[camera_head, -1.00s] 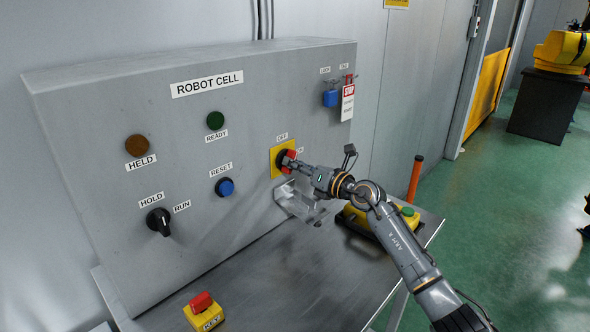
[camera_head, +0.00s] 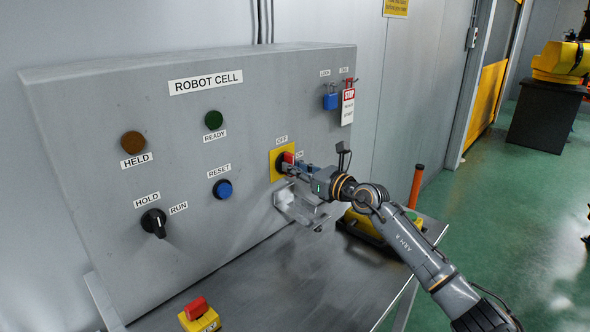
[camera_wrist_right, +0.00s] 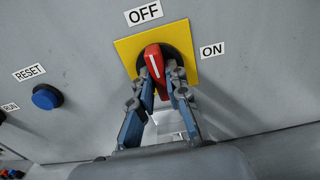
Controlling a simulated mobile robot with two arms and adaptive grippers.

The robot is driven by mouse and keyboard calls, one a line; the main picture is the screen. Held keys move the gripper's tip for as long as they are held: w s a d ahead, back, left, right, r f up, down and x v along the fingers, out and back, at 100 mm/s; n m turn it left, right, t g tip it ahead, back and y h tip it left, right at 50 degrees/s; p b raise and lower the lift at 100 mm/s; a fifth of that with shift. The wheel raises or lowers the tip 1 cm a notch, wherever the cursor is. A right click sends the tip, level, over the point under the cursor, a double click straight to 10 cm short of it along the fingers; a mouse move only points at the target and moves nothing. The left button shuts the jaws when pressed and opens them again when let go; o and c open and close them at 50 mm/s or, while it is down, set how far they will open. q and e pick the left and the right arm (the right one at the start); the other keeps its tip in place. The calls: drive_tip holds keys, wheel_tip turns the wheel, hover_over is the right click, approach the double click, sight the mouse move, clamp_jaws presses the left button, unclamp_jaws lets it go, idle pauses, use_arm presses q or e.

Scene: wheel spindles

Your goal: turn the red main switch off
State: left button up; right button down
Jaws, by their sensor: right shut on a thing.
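The red main switch (camera_head: 288,157) sits on a yellow plate (camera_head: 276,165) on the front of the grey ROBOT CELL panel. In the right wrist view, the red switch handle (camera_wrist_right: 153,60) stands nearly upright, its white line toward the OFF label (camera_wrist_right: 143,13). The ON label (camera_wrist_right: 212,50) is to the right of the plate. My right gripper (camera_head: 287,168) is at the switch, and in the right wrist view its two fingers (camera_wrist_right: 161,80) are shut on the handle, one on each side. My left gripper is not in view.
The panel also has a black HOLD/RUN knob (camera_head: 155,222), a blue RESET button (camera_head: 222,189) and lamps. A blue padlock (camera_head: 330,101) and a red-white tag (camera_head: 348,105) hang at its upper right. A metal bracket (camera_head: 297,208) is just below the switch.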

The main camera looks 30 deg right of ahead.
drive_tip(key=c, duration=1.3)
unclamp_jaws()
drive_tip(key=v, duration=1.2)
drive_tip(key=shift+f, duration=0.1)
